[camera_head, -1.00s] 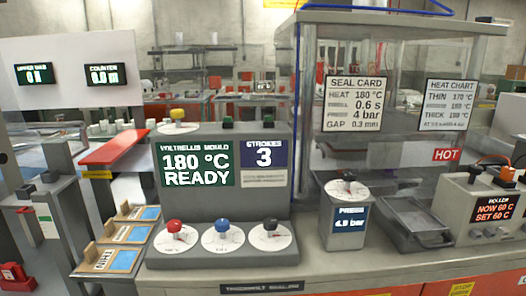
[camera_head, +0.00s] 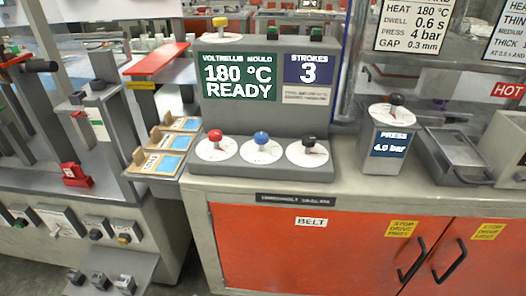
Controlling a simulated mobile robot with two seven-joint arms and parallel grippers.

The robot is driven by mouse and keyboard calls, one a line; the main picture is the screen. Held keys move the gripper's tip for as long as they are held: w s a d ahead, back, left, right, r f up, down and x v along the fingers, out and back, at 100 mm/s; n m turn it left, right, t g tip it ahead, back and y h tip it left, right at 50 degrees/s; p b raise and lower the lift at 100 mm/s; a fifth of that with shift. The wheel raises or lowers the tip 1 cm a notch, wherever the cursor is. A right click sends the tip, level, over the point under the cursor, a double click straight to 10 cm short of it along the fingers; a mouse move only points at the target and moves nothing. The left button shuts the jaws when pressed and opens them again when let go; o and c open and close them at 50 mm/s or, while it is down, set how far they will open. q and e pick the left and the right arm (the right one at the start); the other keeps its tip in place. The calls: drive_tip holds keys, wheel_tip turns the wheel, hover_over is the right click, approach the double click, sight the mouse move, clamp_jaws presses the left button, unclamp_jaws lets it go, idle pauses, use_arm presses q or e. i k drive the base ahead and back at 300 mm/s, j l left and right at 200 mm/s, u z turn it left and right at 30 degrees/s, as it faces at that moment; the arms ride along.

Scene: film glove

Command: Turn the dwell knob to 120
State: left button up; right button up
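Three knobs stand on white round dials along the front ledge of the grey mould console (camera_head: 268,120): a red knob (camera_head: 215,136), a blue knob (camera_head: 262,138) and a black knob (camera_head: 309,141). The dial lettering is too small to read, so I cannot tell which one is the dwell knob. The console screen (camera_head: 238,76) reads 180 °C READY, and the strokes screen (camera_head: 310,69) reads 3. The seal card (camera_head: 414,25) lists dwell 0.6 s. Neither of my grippers is in view.
A press unit (camera_head: 389,143) with a black knob and a metal tray (camera_head: 462,153) stand right of the console. Wooden card holders (camera_head: 165,145) and a red-topped stand (camera_head: 156,59) are on its left. An orange cabinet (camera_head: 310,255) is below. Floor shows at lower left.

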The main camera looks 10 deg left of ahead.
sight(261, 138)
drive_tip(key=i+l, duration=0.35)
drive_tip(key=l, duration=0.15)
drive_tip(key=u, duration=1.75)
drive_tip(key=l, duration=0.1)
